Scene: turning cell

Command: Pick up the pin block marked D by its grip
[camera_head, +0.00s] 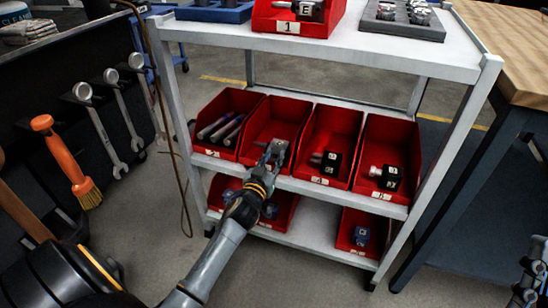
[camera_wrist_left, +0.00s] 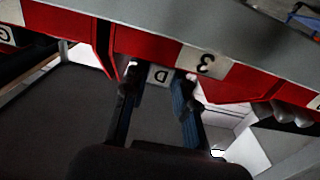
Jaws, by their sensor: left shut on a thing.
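My left gripper (camera_head: 272,152) is at the front of the second red bin (camera_head: 262,118) from the left on the middle shelf. In the left wrist view, the pin block marked D (camera_wrist_left: 160,75) sits between the two fingers of this gripper (camera_wrist_left: 157,82), its letter upside down. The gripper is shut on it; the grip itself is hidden. The bin label 3 (camera_wrist_left: 205,62) shows just beside the block. I cannot tell whether the block touches the bin. Part of my right gripper (camera_head: 530,280) shows at the lower right edge; its jaws are unclear.
Neighbouring bins hold rods (camera_head: 222,130) on the left and dark blocks (camera_head: 331,162) (camera_head: 390,177) on the right. A bin labelled 1 (camera_head: 288,28) on the top shelf holds a block marked E. The white shelf edge (camera_head: 340,192) runs under the bins. A workbench (camera_head: 510,50) stands at right.

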